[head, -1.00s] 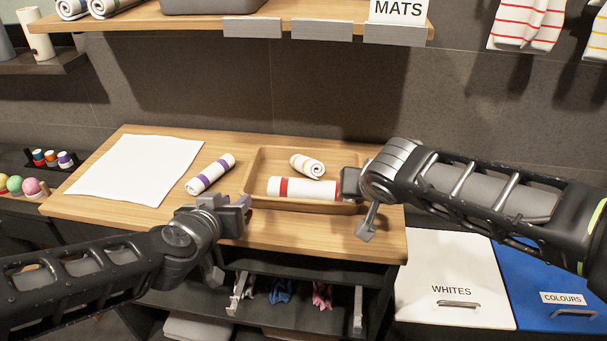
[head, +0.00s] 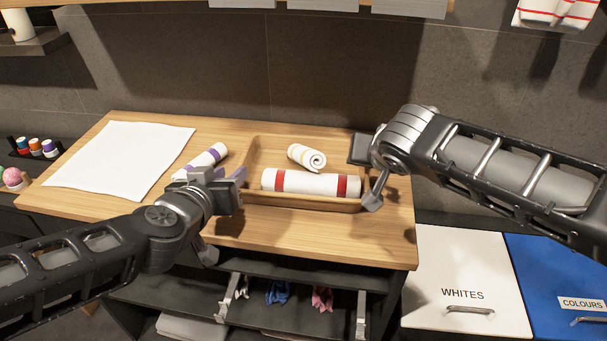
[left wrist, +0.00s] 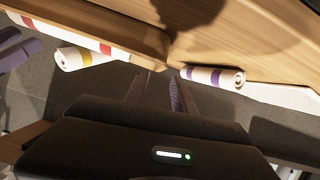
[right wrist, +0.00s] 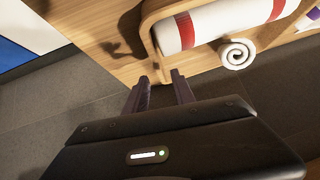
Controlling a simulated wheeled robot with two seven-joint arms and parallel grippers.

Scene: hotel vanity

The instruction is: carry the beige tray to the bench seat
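The beige tray (head: 318,204) sits on the wooden counter. It holds a white roll with red bands (head: 310,183) and a small rolled white towel (head: 307,156). My left gripper (head: 238,178) is at the tray's left end; in the left wrist view its fingers (left wrist: 160,80) are apart, near the tray's end wall (left wrist: 150,40). My right gripper (head: 366,170) is at the tray's right end; in the right wrist view its fingers (right wrist: 160,80) are apart, with the tray's end wall (right wrist: 150,45) just ahead. Contact cannot be told. No bench seat is recognisable.
A white roll with purple bands (head: 203,160) lies left of the tray, partly behind my left gripper. A white cloth (head: 120,160) covers the counter's left part. WHITES (head: 462,270) and COLOURS (head: 560,270) lids stand lower right. A shelf hangs above.

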